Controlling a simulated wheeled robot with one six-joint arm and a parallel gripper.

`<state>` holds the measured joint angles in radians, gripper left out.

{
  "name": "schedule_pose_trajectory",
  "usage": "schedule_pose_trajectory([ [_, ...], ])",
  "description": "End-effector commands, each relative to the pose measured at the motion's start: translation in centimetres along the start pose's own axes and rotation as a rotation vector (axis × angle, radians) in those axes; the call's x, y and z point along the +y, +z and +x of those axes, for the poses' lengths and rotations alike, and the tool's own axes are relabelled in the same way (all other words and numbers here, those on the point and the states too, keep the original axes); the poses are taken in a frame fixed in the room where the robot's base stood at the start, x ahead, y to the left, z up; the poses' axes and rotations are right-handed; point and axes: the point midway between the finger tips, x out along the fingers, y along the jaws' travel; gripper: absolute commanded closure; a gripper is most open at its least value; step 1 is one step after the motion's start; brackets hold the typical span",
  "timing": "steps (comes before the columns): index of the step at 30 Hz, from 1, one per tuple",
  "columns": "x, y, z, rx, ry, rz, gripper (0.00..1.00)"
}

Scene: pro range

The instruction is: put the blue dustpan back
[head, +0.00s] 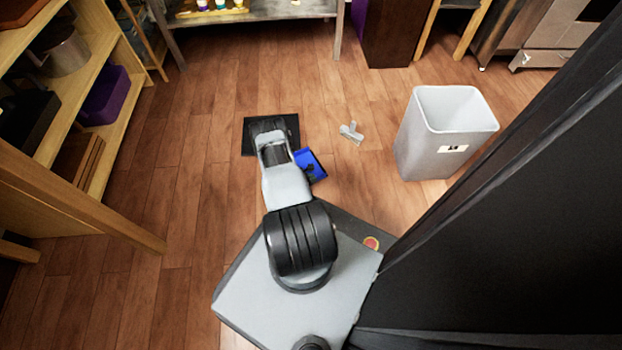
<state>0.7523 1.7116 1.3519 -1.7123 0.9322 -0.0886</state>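The blue dustpan (316,159) shows just right of my arm, in front of my base. My arm covers part of its left side. A small dark shape lies over its lower middle. I cannot tell whether this is part of my gripper, a shadow or part of the dustpan. I cannot tell if the dustpan rests on the floor or is held above it. My arm reaches forward and bends down over a flat black square mat (290,124). The fingers of my gripper cannot be made out behind the arm.
A small grey T-shaped object (351,132) lies on the wooden floor. A pale square bin (438,150) stands to its right. A wooden shelf (130,115) with a purple box (104,96) is at left. A table (255,14) stands at the back. The left floor is clear.

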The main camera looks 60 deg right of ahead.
Motion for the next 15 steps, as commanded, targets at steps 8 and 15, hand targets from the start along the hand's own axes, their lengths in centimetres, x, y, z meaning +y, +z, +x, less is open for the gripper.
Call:
schedule_pose_trajectory([
  [8, -0.03, -0.49, 0.35, 0.0, 0.0, -0.001, 1.0],
  [15, -0.02, -0.55, 0.4, 0.0, 0.0, 0.0, 0.79],
])
